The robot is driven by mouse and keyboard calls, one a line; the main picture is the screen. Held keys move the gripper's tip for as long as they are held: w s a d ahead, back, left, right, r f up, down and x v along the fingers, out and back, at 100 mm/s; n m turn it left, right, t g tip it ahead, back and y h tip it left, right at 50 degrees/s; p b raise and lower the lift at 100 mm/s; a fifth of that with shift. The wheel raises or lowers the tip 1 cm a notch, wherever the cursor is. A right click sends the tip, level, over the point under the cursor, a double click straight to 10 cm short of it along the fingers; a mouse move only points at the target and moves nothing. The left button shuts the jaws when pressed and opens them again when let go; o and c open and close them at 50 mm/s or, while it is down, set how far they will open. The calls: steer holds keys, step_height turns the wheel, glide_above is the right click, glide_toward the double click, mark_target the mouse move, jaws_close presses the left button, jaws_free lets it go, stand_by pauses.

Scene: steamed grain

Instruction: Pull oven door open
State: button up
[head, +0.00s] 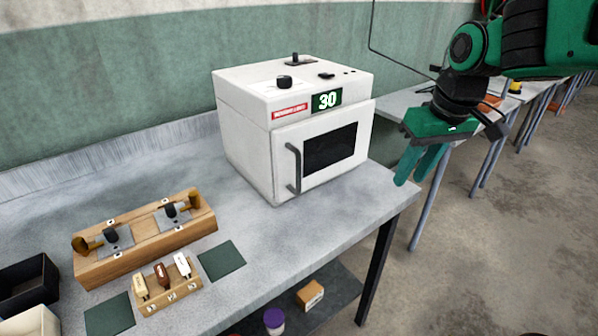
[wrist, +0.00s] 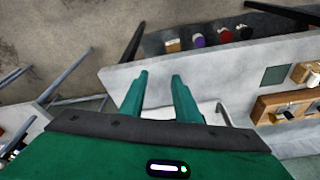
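The white oven (head: 245,120) stands on the grey bench, with a green "30" display above its door. Its door (head: 285,150) has a dark window and appears closed against the body. The dark bar handle (head: 294,168) runs upright along the door's left side. My gripper (head: 412,183) hangs to the right of the oven, fingers pointing down, apart from the door and handle. In the wrist view its two green fingers (wrist: 158,78) are spread with nothing between them. Part of the oven and its handle (wrist: 224,115) show behind the right finger; the rest is hidden by my gripper.
A wooden block with metal fittings (head: 145,245), a small rack of handled tools (head: 165,285) and green mats (head: 221,260) lie on the bench left of the oven. A lower shelf holds a small box (head: 310,294) and a purple-lidded jar (head: 274,320). Bench directly before the door is clear.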

mark_target(299, 190)
steer(key=w+a+r+n+y, duration=0.1)
steer(key=w+a+r+n, duration=0.15)
steer(key=a, duration=0.75)
steer(key=w+a+r+n+y, duration=0.1)
steer(key=w+a+r+n, duration=0.2)
steer(key=a, duration=0.6)
steer(key=shift+n, duration=0.35)
steer(key=x, duration=1.1)
steer(key=shift+w+a+f, duration=0.2)
steer(key=shift+w+a, duration=0.05)
steer(key=shift+a, duration=0.1)
steer(key=shift+d+t, duration=0.1)
steer(key=shift+t, duration=0.2)
jaws_close()
